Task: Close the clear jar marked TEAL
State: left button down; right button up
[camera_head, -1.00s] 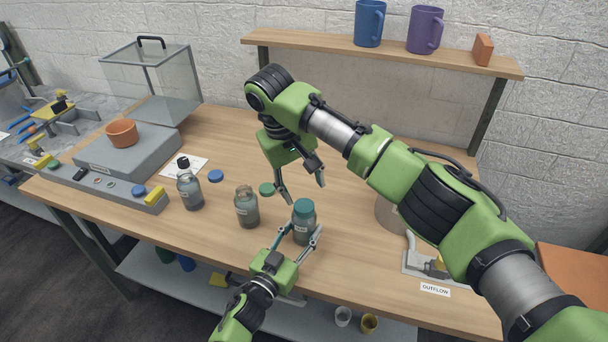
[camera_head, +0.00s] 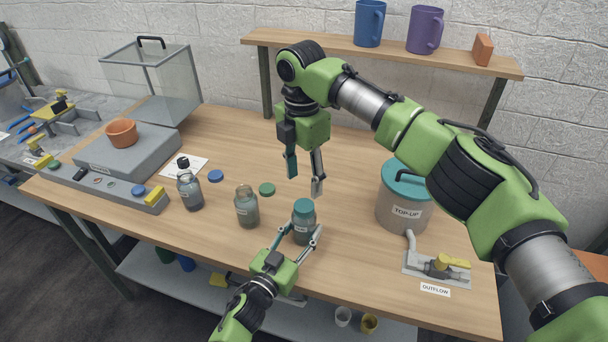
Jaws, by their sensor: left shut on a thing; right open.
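A clear jar (camera_head: 304,232) with a teal lid (camera_head: 303,207) on its mouth stands upright on the bench, with a small label too small to read. My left gripper (camera_head: 304,241) is shut around this jar's body from the front. My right gripper (camera_head: 304,182) is open and empty, pointing down above the bench just behind the lid. A second clear jar (camera_head: 247,210) stands to the left with no lid on it. A third jar (camera_head: 189,193) stands farther left, with a dark top. A green lid (camera_head: 267,189) and a blue lid (camera_head: 216,176) lie loose on the bench.
A grey TOP-UP tank (camera_head: 404,213) and a grey OUTFLOW plate (camera_head: 425,263) with a yellow handle stand at the right. A glass case (camera_head: 155,85), terracotta pot (camera_head: 121,134) and grey panel (camera_head: 110,190) are at the left. A shelf (camera_head: 390,55) crosses the back.

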aim_at(304, 205)
jog(key=shift+r+n, duration=0.15)
jog(key=shift+n, duration=0.85)
jog(key=shift+f, duration=4.05)
jog(key=c, duration=1.2)
